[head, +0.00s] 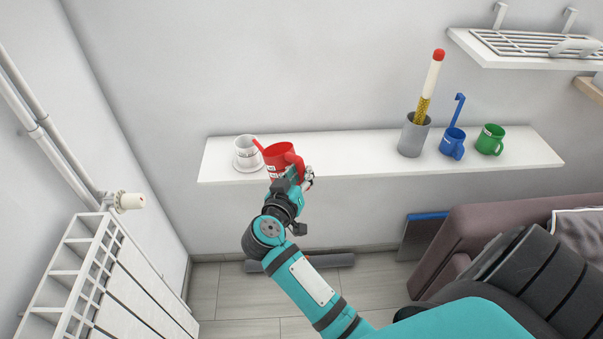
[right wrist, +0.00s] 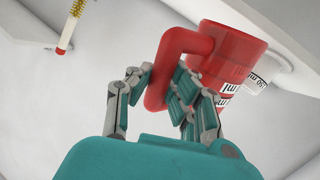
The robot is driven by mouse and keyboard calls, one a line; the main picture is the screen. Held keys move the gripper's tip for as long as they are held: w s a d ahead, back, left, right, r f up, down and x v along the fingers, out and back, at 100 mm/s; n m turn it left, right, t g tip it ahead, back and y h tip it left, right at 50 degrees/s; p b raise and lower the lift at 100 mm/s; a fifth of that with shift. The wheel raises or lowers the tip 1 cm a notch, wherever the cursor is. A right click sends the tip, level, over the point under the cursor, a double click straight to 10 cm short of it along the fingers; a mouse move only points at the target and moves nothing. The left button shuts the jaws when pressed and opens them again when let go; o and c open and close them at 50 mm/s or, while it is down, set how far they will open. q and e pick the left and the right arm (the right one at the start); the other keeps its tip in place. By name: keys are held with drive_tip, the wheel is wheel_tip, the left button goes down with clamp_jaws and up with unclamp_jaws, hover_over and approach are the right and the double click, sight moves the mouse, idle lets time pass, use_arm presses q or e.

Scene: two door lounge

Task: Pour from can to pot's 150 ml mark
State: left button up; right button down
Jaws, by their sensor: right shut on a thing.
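The red can (head: 279,158) is in my right gripper (head: 306,176), above the left part of the wall shelf. In the right wrist view the fingers of my right gripper (right wrist: 158,90) close around the handle of the red can (right wrist: 228,60). The pot stands on a white saucer (head: 241,167). A part of the pot with a printed ml label (right wrist: 258,81) shows behind the can. The liquid levels cannot be seen. My left gripper is not in view.
On the white shelf (head: 350,150) to the right stand a grey cup (head: 413,136) with a red-tipped brush, a blue mug (head: 453,142) with a hooked blue piece, and a green mug (head: 490,139). The shelf's middle is clear. A radiator (head: 110,275) stands left, a sofa (head: 480,225) right.

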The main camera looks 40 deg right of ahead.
sight(296, 162)
drive_tip(key=shift+w+r, duration=0.15)
drive_tip(key=shift+r, duration=0.2)
drive_tip(key=shift+w+r, duration=0.15)
drive_tip(key=shift+w, duration=0.05)
drive_tip(key=shift+w+r+p, duration=0.1)
drive_tip(key=shift+r+p, duration=0.1)
drive_tip(key=shift+p, duration=0.2)
drive_tip(key=shift+w+a+r+n+p, duration=0.1)
drive_tip(key=shift+w+r+n+p, duration=0.3)
drive_tip(key=shift+w+r+n, duration=0.15)
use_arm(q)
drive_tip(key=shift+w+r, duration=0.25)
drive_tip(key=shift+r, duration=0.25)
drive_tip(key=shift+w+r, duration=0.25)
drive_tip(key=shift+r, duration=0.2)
use_arm(e)
drive_tip(key=shift+r, duration=0.1)
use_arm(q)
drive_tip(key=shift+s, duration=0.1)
use_arm(e)
drive_tip(key=shift+g, duration=0.4)
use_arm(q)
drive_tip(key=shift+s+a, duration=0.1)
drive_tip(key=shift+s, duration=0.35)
